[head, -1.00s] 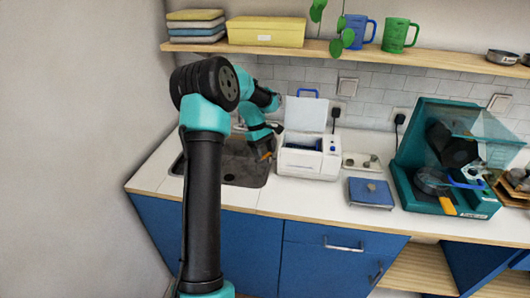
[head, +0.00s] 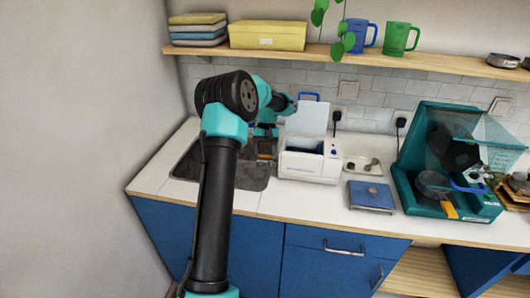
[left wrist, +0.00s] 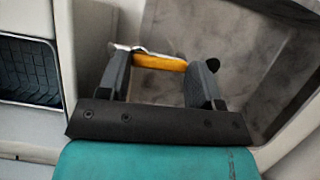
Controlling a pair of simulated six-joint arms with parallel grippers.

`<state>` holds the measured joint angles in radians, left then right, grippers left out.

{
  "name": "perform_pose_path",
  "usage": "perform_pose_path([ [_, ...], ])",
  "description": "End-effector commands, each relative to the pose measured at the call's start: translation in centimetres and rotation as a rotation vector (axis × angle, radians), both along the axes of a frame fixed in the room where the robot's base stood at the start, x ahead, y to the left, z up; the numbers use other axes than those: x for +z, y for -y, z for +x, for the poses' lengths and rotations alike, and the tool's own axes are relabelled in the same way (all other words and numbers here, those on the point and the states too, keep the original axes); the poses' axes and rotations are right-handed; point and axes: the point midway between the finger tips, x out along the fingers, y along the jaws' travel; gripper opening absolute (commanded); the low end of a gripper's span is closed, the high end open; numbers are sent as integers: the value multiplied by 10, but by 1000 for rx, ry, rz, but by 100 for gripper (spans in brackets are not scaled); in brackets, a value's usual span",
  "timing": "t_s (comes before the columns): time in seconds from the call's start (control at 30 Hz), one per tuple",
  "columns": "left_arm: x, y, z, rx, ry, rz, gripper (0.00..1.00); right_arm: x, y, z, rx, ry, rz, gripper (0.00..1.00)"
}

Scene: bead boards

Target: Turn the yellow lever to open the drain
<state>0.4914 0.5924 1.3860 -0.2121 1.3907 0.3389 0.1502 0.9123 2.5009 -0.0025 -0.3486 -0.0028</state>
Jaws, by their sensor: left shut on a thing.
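The yellow lever (left wrist: 160,62) lies between the two dark fingers of my left gripper (left wrist: 160,75) in the left wrist view, over the grey sink. The fingers are shut on it. In the head view the left gripper (head: 265,150) is small, at the back right of the sink (head: 240,180), close to the white machine; a bit of yellow shows at its tips. My arm hides part of the sink. The drain cannot be made out. My right gripper is not in view.
A white machine (head: 309,166) with a raised lid stands right of the sink. Farther right are a blue scale (head: 371,195) and a teal machine (head: 425,190). A shelf (head: 380,58) runs above. The front counter strip is clear.

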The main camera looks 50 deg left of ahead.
Motion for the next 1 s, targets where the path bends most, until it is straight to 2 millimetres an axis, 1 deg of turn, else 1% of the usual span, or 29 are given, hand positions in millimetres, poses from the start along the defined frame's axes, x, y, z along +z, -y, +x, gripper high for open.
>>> perform_pose_path([
  [0.23,0,-1,2,-75,0,0,36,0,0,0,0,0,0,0],
  [0.67,0,-1,2,-86,1,1,36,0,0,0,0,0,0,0],
  [0.7,0,-1,2,-86,1,1,62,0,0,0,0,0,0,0],
  [0.93,0,-1,2,-85,0,1,84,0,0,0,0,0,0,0],
  [1.0,0,-1,2,-85,0,1,85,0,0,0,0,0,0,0],
])
